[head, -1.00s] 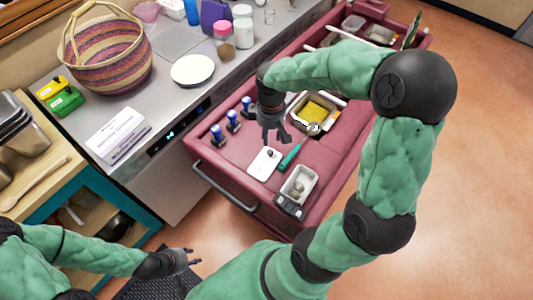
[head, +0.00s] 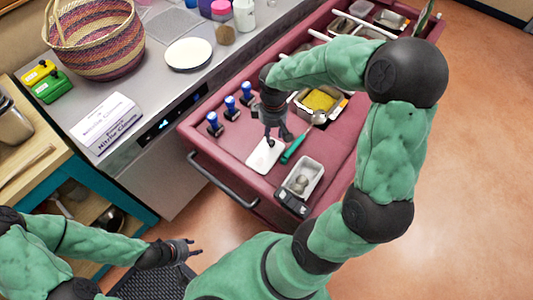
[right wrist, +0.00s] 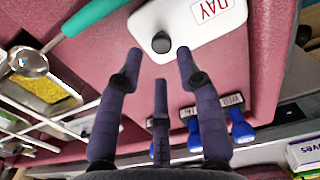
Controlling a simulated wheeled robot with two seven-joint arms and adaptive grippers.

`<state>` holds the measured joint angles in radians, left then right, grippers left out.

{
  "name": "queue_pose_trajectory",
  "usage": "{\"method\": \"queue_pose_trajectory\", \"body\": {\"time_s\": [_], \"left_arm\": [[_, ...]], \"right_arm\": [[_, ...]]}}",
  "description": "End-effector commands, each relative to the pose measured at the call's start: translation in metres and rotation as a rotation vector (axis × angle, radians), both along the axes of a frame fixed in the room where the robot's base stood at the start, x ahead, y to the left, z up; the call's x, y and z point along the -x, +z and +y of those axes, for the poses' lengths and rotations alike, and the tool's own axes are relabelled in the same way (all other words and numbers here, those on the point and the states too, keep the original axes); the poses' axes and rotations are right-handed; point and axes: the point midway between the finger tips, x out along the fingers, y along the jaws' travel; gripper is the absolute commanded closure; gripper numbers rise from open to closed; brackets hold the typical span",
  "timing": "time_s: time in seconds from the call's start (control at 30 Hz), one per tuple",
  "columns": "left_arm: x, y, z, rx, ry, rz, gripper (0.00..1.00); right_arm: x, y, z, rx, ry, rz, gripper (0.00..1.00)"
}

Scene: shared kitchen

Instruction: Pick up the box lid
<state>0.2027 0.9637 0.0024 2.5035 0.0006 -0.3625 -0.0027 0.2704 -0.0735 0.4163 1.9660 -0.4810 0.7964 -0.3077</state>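The box lid (head: 262,160) is a flat white plate lying on the red cart top. The right wrist view shows the lid (right wrist: 205,30) with a dark round knob (right wrist: 161,42) and red lettering, partly cut off by the top edge. My right gripper (head: 277,138) is just over the lid. In the right wrist view my right gripper (right wrist: 160,58) is open, its fingertips spread around the knob's near side and not closed on it. My left gripper (head: 194,249) is open and empty at the lower left, away from the cart.
A spoon with a green handle (head: 293,149) lies right beside the lid. A small open box (head: 315,174) is in front, and blue-handled stamps (head: 231,108) stand behind on the left. A metal tray (head: 342,108) holds yellow material. The grey counter (head: 165,75) borders the cart.

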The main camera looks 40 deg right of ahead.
Motion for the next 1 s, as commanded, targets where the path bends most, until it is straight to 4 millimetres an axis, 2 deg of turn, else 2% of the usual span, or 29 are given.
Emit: {"method": "queue_pose_trajectory", "body": {"time_s": [0.27, 0.6, 0.87, 0.9, 1.0], "left_arm": [[0.000, -0.006, 0.000, 0.000, 0.000, 0.000, 0.60], [0.000, -0.025, 0.000, 0.000, 0.000, 0.000, 0.60], [0.000, -0.024, 0.000, 0.000, 0.000, 0.000, 0.60], [0.000, -0.024, 0.000, 0.000, 0.000, 0.000, 0.60], [0.000, -0.024, 0.000, 0.000, 0.000, 0.000, 0.60]], "right_arm": [[0.000, -0.017, 0.000, -0.001, 0.001, 0.001, 0.64], [0.000, -0.060, 0.002, 0.000, 0.001, 0.001, 0.64], [-0.001, -0.061, 0.002, 0.001, 0.001, -0.001, 0.64], [-0.001, -0.061, 0.002, 0.001, 0.001, -0.001, 0.75], [-0.001, -0.061, 0.002, 0.000, 0.001, -0.001, 1.00]]}}
